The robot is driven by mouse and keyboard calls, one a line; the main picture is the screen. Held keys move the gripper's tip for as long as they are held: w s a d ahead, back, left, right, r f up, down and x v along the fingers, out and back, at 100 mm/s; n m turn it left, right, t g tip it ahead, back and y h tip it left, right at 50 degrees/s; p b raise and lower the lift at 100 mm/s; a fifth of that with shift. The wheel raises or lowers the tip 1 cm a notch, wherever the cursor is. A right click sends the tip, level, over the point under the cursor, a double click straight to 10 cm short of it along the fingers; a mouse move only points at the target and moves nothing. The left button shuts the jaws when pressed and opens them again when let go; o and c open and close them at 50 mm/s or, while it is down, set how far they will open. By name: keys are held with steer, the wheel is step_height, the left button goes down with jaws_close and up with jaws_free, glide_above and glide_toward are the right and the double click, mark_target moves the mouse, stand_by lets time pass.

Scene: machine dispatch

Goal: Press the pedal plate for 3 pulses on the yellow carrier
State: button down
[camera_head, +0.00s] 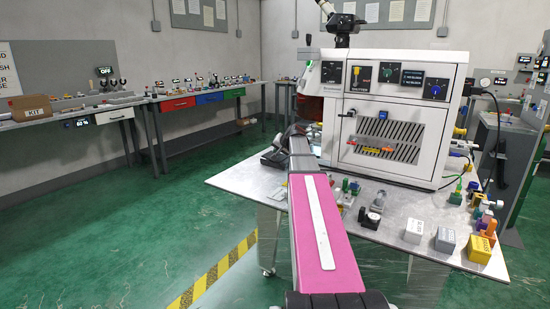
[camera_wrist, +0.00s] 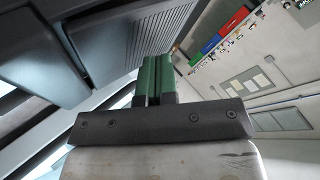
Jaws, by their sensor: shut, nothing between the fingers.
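In the wrist view my gripper (camera_wrist: 153,75) shows two green fingers pressed together with nothing between them. The fingertips lie over or close to a dark grey part with a ribbed face (camera_wrist: 165,35); I cannot tell whether they touch it, or whether it is the pedal plate. In the head view my pink arm reaches over the metal table (camera_head: 240,180) to the left side of the white machine (camera_head: 345,125); the gripper end there is small and dark. No pedal plate can be made out for certain. A yellow block (camera_head: 481,249) sits at the table's front right; I cannot tell if it is the yellow carrier.
A white block (camera_head: 414,231) and a grey block (camera_head: 445,240) stand beside the yellow block. Small colored parts crowd the table's right side. A bench with red (camera_head: 177,104), blue and green drawers runs along the back wall. The green floor at left is clear.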

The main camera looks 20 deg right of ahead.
steer(key=shift+f, duration=0.65)
stand_by(0.9)
steer(key=shift+r, duration=1.05)
steer(key=shift+r, duration=0.15)
steer(key=shift+s+d+r, duration=0.1)
steer(key=shift+s+r, duration=0.05)
steer(key=shift+r, duration=1.05)
steer(key=shift+s+d+r, duration=0.1)
steer(key=shift+r, duration=1.05)
